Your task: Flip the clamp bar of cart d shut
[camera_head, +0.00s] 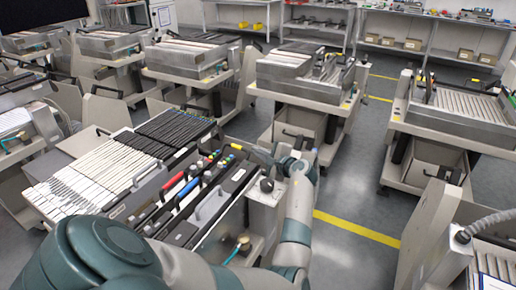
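The nearest feeder trolley (268,212) fills the lower left middle. I cannot read a letter on it, so I cannot tell if it is cart d. A long dark bar with black handles (211,204) runs along its right side; I cannot tell for sure whether this is the clamp bar or how it is set. My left arm comes in from the bottom left and bends up along the trolley's right side. My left gripper (262,156) is small and dark at the trolley's far right corner. Its fingers are unclear, and contact cannot be told. My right gripper is not in view.
The trolley holds rows of white feeders (98,172) and black feeders (180,128), with red and blue handles beside them. Other trolleys stand behind (305,80) and to the right (455,103). Grey floor with a yellow line (357,229) is free between them. Shelves line the back wall.

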